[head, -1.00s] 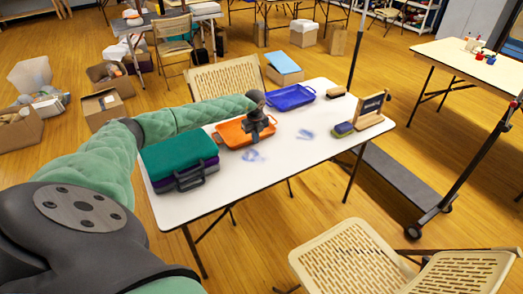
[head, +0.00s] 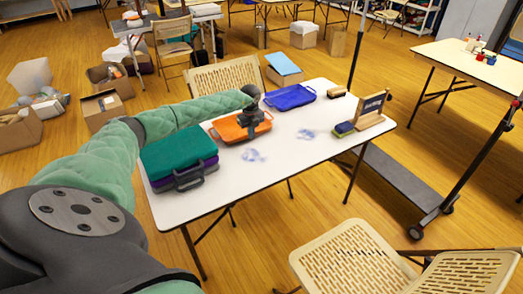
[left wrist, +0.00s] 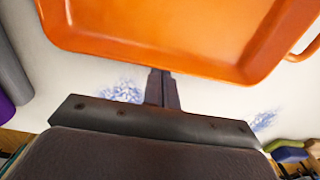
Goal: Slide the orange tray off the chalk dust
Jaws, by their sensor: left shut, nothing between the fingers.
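The orange tray (head: 226,131) lies flat on the white table, and its wall fills the top of the left wrist view (left wrist: 160,52). A bluish chalk dust smudge (head: 254,155) lies on the table just in front of the tray; a strip of bare table shows between them. It also shows in the left wrist view (left wrist: 122,92). A second smudge (head: 306,133) lies to the right of the tray. My left gripper (head: 251,137) is shut and empty, its fingers at the tray's near wall; whether they touch it I cannot tell. My right gripper is not in view.
A teal case on a purple one (head: 180,156) stands left of the tray. A blue tray (head: 290,97) sits behind it to the right. A small chalkboard on a wooden stand (head: 371,110) is at the right end. The table's front middle is clear.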

